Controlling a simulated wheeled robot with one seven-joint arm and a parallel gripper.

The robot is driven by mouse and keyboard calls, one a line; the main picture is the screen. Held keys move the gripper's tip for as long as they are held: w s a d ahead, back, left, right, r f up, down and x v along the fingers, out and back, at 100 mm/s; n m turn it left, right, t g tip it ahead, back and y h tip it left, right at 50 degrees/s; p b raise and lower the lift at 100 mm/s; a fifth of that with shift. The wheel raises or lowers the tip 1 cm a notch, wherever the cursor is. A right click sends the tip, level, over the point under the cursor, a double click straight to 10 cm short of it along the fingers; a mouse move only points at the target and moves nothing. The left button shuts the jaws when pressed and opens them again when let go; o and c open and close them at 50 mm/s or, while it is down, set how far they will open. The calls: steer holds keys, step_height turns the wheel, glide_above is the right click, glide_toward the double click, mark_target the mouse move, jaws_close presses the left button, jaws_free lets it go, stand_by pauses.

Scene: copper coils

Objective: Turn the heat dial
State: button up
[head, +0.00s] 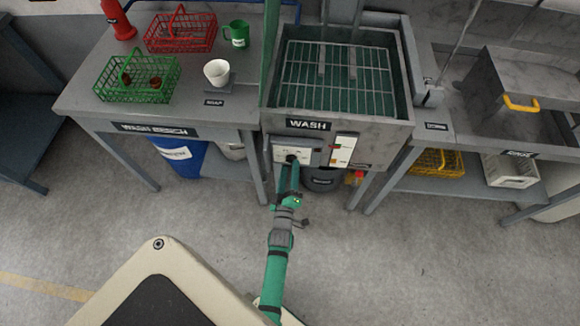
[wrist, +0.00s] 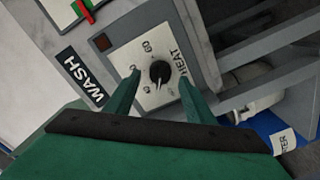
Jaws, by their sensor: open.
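The heat dial is a round black knob (wrist: 160,72) on a pale panel marked HEAT with numbers, seen in the wrist view. In the head view the panel (head: 291,151) is on the front of the WASH unit (head: 343,133), and the knob is partly hidden by my gripper. My gripper (wrist: 159,82) is open, with one green finger on each side of the dial in the picture. The fingertips look close to the panel. I cannot tell whether they touch the knob. A white pointer line shows on the dial's lower part in the wrist view.
A wash bench (head: 75,100) at left holds a green basket (head: 150,93), a red basket (head: 180,44), a green mug (head: 238,33) and a white cup (head: 217,72). A blue bin (head: 182,160) stands below it. A dark bucket (head: 322,182) is under the wash unit. The floor in front is open.

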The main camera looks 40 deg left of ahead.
steer(key=shift+x, duration=0.95)
steer(key=c, duration=1)
